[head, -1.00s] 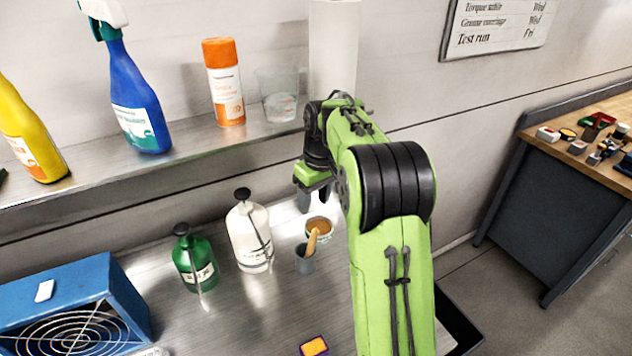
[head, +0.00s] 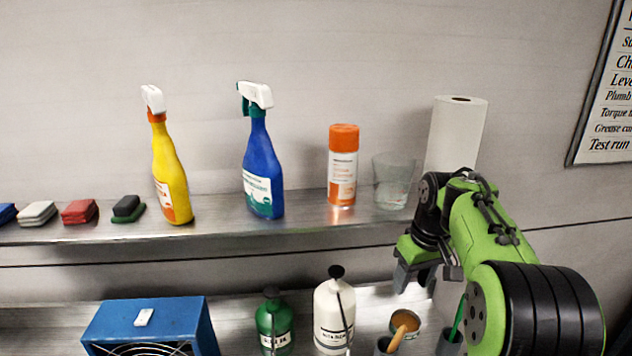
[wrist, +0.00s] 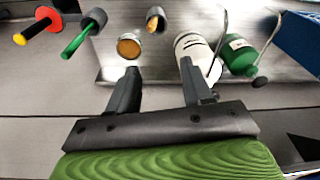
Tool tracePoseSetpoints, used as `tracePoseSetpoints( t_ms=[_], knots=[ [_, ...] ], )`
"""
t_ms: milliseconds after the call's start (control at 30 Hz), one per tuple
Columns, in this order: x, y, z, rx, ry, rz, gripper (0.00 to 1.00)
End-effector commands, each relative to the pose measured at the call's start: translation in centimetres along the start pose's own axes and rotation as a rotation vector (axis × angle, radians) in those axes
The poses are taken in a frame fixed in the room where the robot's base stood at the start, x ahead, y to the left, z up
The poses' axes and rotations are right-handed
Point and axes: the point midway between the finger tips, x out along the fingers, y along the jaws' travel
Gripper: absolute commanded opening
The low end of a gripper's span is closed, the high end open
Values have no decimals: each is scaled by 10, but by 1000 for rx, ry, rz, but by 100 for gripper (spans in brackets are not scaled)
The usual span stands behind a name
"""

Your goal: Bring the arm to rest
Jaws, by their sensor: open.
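My gripper (head: 415,279) hangs at the end of my green and black arm, in front of the shelf edge and above the lower steel bench. In the wrist view my gripper (wrist: 160,82) shows its two dark fingers spread apart with nothing between them. An open tin (head: 405,324) with tan contents stands on the bench below the gripper; it also shows in the wrist view (wrist: 129,46), beyond the fingers. A white pump bottle (head: 333,316) stands to the left of the gripper, and in the wrist view it (wrist: 197,52) appears beyond the right finger.
The shelf (head: 300,227) holds a yellow spray bottle (head: 170,178), blue spray bottle (head: 262,170), orange-capped can (head: 342,170), clear cup (head: 393,182) and paper roll (head: 456,135) close to my arm. Below are a green bottle (head: 272,322) and blue fan box (head: 150,322).

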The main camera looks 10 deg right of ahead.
Motion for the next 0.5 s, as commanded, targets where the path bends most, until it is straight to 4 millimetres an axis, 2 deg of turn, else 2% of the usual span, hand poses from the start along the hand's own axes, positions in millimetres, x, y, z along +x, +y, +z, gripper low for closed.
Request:
tracePoseSetpoints(
  t_ms=[33, 100, 233, 367, 400, 500],
  knots=[
    [-18, -19, 10, 3, 27, 15, 50],
    [-38, -48, 32, 25, 66, 35, 50],
    [-60, -94, 85, 70, 148, 65, 50],
    [-63, -129, 146, 117, 234, 83, 50],
    [-60, -136, 165, 132, 260, 86, 50],
    [-47, -149, 203, 160, 315, 88, 50]
  ],
)
